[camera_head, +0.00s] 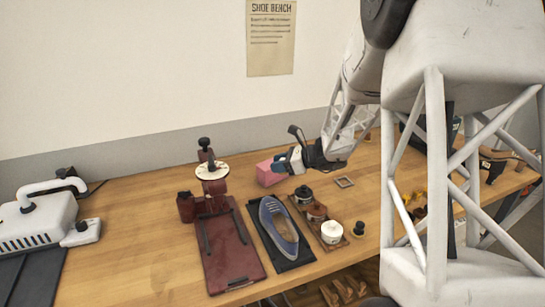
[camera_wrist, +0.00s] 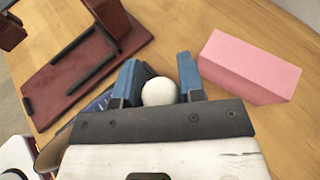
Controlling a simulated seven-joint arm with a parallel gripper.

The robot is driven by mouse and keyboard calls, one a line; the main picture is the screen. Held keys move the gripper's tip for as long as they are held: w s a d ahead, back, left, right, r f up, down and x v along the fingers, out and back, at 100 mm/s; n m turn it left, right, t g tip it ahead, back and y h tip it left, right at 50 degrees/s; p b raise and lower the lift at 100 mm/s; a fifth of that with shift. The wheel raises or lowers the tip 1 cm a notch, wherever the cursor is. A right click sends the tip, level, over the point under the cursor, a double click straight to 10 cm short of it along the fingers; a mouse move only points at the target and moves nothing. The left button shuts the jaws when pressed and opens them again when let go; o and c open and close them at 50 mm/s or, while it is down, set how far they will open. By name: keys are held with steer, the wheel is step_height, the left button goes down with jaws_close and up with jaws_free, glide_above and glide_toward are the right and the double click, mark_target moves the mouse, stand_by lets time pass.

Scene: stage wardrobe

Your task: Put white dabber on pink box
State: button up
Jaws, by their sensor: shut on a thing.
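The white dabber (camera_wrist: 159,91) shows as a round white top between the two blue fingers of my gripper (camera_wrist: 158,80) in the wrist view. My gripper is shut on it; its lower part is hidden. The pink box (camera_wrist: 250,64) lies on the bench just right of the fingers in the wrist view, apart from them. In the head view my gripper (camera_head: 291,160) is above the bench, beside the pink box (camera_head: 268,173), which is partly covered by it.
A dark red stand (camera_head: 228,245) and a blue shoe (camera_head: 279,226) on a black mat are left and front. A wooden tray (camera_head: 340,246) holds several lidded pots. A white machine (camera_head: 38,222) stands far left.

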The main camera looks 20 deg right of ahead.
glide_above(271, 161)
steer(key=shift+w+d+f, duration=0.15)
steer(key=shift+f, duration=0.5)
steer(key=shift+f, duration=0.1)
steer(key=shift+f, duration=1.65)
steer(key=shift+f, duration=0.15)
steer(key=o, duration=0.9)
steer(key=shift+d+r, duration=0.1)
steer(key=shift+r, duration=0.1)
steer(key=v, duration=1.1)
steer(key=shift+s+d, duration=0.3)
